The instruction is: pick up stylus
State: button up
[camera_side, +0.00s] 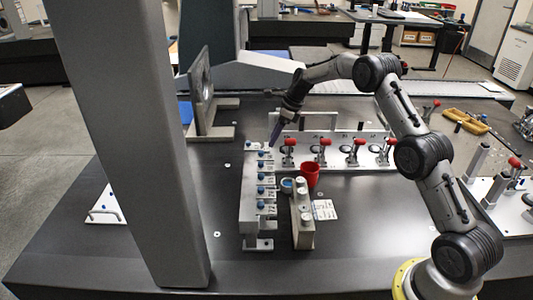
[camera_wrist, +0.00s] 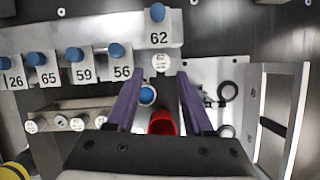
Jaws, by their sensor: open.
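A numbered rack (camera_side: 250,222) holds several blue-tipped pieces in a row; the wrist view shows its labels, with 62 (camera_wrist: 159,38) set apart ahead of the jaws. No piece is clearly marked as the stylus, so I cannot tell which it is. A white round cap (camera_wrist: 161,63) shows just below label 62, between my purple fingertips in the picture. My gripper (camera_wrist: 157,76) is open and empty, pointing down. In the side view my gripper (camera_side: 274,135) is above the far end of the rack; its contact with anything there is not clear.
A red cup (camera_side: 310,174) and a blue-topped round piece (camera_side: 287,185) stand right of the rack. A small holder (camera_side: 302,225) carries several white-capped pieces. A plate with red-handled clamps (camera_side: 345,151) lies behind. A grey column (camera_side: 130,130) stands left. The front table is clear.

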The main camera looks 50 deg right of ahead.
aim_at(268, 149)
jog(key=shift+x, duration=2.8)
grip_shut()
